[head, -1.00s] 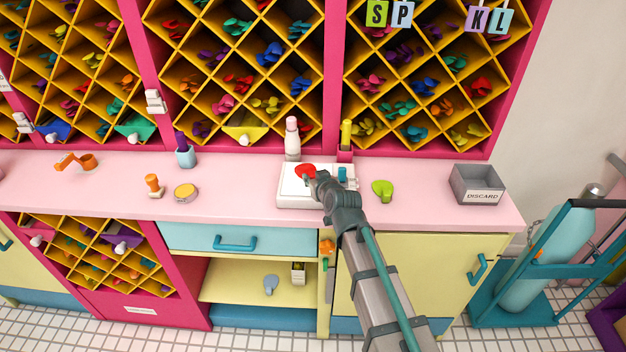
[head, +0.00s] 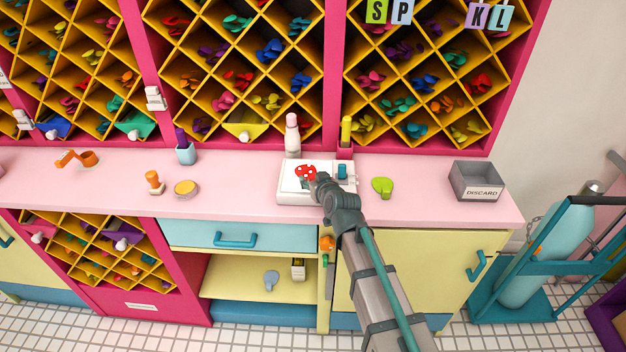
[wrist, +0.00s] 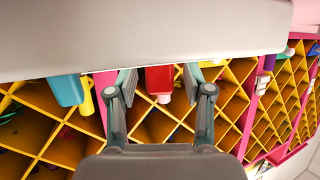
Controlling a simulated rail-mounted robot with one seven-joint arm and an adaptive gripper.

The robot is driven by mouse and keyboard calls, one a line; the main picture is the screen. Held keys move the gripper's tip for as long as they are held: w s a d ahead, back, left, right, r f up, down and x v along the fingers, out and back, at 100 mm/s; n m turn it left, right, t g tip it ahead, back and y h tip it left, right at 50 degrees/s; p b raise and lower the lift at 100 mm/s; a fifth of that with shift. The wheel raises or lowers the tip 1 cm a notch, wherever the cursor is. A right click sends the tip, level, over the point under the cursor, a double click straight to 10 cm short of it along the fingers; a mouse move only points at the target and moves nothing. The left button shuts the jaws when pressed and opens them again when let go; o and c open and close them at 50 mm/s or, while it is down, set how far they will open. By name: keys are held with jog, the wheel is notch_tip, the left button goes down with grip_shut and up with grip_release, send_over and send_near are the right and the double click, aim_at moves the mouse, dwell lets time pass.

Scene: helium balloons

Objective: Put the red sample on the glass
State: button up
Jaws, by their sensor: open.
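The red sample (head: 306,171) shows on top of the white box (head: 296,197) on the pink counter, at its left part, with white spots on its red face. In the wrist view, which is upside down, the red sample (wrist: 159,79) is between the spread fingers of my gripper (wrist: 158,90), with a gap on both sides. It appears to meet the pale box surface (wrist: 150,40). In the head view my gripper (head: 318,184) is open right at the sample. The glass itself is not clearly distinguishable from the box top.
A teal knob (head: 342,172) stands on the box's right side. A white bottle (head: 292,138) and a yellow bottle (head: 346,132) stand behind. A green piece (head: 382,186) and a grey discard bin (head: 477,182) are to the right.

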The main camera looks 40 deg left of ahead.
jog(key=shift+r, duration=0.2)
jog(key=b+v, duration=0.2)
jog(key=v, duration=1)
jog(key=shift+b, duration=0.35)
